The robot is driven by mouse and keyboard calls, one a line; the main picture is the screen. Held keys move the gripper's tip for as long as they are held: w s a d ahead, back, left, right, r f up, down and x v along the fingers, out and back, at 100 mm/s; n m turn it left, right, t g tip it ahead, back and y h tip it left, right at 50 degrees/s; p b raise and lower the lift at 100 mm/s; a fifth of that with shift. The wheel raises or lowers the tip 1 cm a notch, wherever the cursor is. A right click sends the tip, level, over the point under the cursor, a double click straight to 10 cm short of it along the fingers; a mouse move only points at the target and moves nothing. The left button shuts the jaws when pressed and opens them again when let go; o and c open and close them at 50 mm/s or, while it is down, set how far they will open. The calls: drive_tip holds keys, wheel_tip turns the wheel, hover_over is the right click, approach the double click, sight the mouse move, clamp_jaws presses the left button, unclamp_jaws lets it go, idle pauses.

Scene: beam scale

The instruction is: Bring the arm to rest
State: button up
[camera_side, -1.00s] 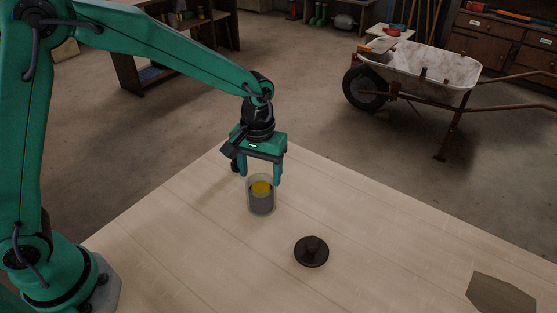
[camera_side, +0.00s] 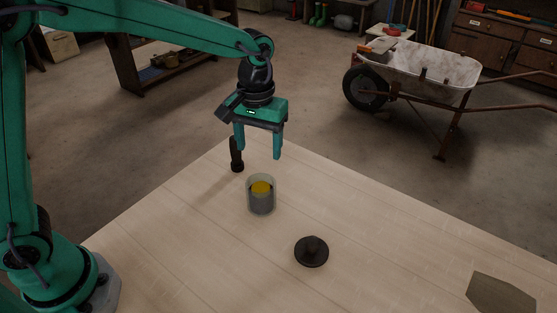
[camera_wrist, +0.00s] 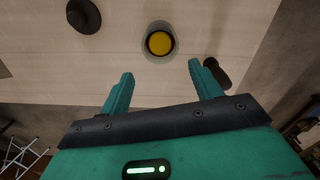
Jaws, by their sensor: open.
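My gripper (camera_side: 259,151) is open and empty, with its fingers pointing down above the far part of the table. A clear cup (camera_side: 262,203) with something yellow and grey in it stands upright below the gripper, apart from the fingers. In the wrist view the cup (camera_wrist: 160,53) is beyond the fingertips, near the middle between them, with the yellow top facing up. My gripper also shows in the wrist view (camera_wrist: 161,68) with its two fingers wide apart.
A black disc with a knob (camera_side: 311,252) lies to the right of the cup. A dark upright handle-like thing (camera_side: 237,155) stands left of the gripper near the table edge. A brown flat piece (camera_side: 500,294) is at the right. A wheelbarrow (camera_side: 420,80) stands on the floor behind.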

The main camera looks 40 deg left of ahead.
drive_tip(key=shift+a+r, duration=0.1)
drive_tip(key=s+a+r+m+t, duration=0.1)
drive_tip(key=s+a+r+t, duration=0.1)
drive_tip(key=s+a, duration=0.5)
drive_tip(key=s+a+r+m+t, duration=0.2)
drive_tip(key=s+a+r, duration=0.3)
drive_tip(key=s, duration=0.7)
drive_tip(key=shift+s+a+t, duration=0.35)
drive_tip(key=shift+a+t, duration=0.45)
drive_tip(key=shift+a, duration=0.1)
